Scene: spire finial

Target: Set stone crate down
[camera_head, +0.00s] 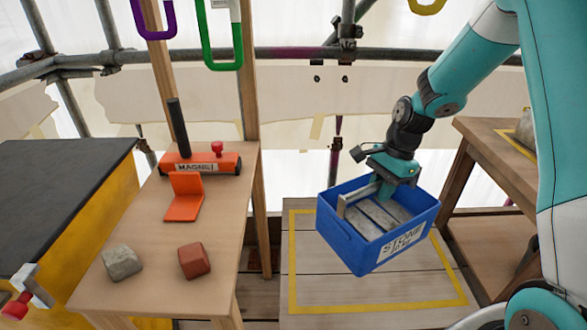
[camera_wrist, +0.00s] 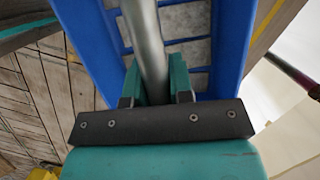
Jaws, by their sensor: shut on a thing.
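The stone crate (camera_head: 345,245) is a blue open box with a "STONE" label on its front and grey stone blocks inside. It hangs slightly tilted in the air above a wooden platform (camera_head: 310,305) marked with a yellow outline. My gripper (camera_head: 385,185) is shut on the crate's metal bar handle, at the top of the box. In the wrist view, the grey bar (camera_wrist: 148,45) runs between my gripper's fingers (camera_wrist: 155,88), with the blue crate walls (camera_wrist: 232,45) on both sides. The crate hides part of the platform.
A wooden bench (camera_head: 140,240) at left holds an orange magnet tool (camera_head: 200,163), a grey stone (camera_head: 121,263) and a red block (camera_head: 194,261). A black-topped yellow box (camera_head: 60,190) stands far left. Another wooden table (camera_head: 500,160) stands right. Bare platform shows left of and below the crate.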

